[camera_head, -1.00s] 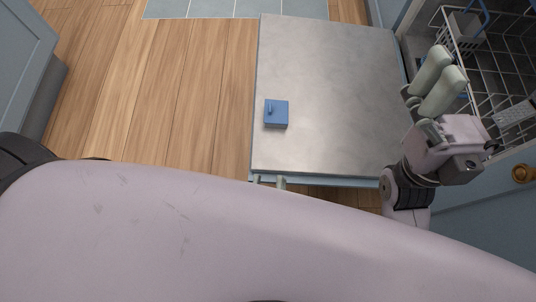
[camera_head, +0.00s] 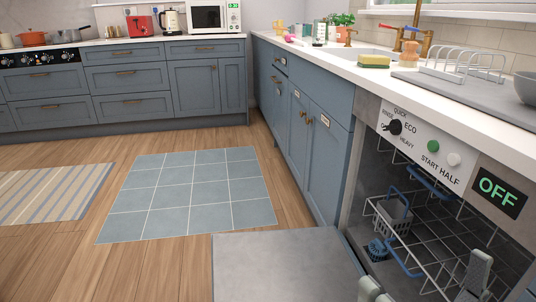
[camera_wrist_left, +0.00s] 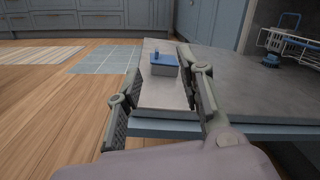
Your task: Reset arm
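My left gripper (camera_wrist_left: 162,98) is open in the left wrist view, with nothing between its fingertips, at the near edge of the lowered dishwasher door (camera_head: 280,265). A small blue-topped box (camera_wrist_left: 163,66) lies on the door beyond the fingers, apart from them. The left gripper is out of the head view. My right gripper (camera_head: 424,282) shows only its two fingertips at the bottom right of the head view; they stand apart with nothing seen between them, in front of the dishwasher opening.
The dishwasher panel reads OFF (camera_head: 498,192). A wire rack (camera_head: 440,240) with a grey basket (camera_head: 393,214) is inside. The counter (camera_head: 340,65) above carries a sponge (camera_head: 374,62) and a toast rack (camera_head: 462,62). The wooden floor (camera_head: 150,270) to the left is clear.

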